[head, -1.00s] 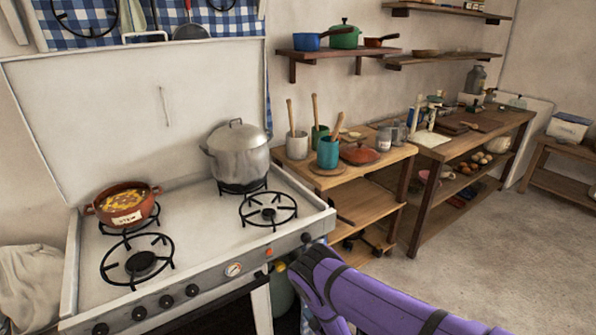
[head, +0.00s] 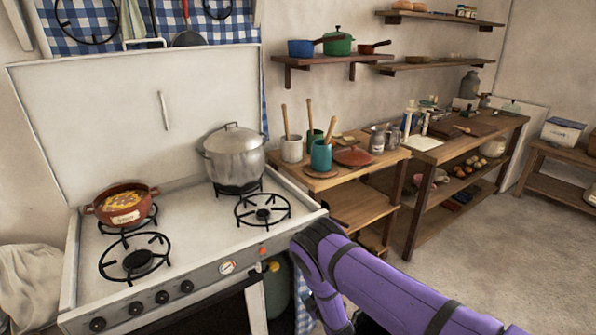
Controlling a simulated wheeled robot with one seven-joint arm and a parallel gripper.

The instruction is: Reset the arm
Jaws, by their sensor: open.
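My purple arm reaches in from the lower right of the head view, bent at a black joint in front of the stove's right front corner. My gripper is outside the frame, so its jaws and anything near them are hidden.
The white stove (head: 205,236) carries a brown pot of food (head: 122,205) at the back left and a lidded metal pot (head: 235,157) at the back right. A wooden side table (head: 362,165) with cups stands right of it. A longer workbench (head: 470,150) lies beyond. Floor (head: 500,255) at right is clear.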

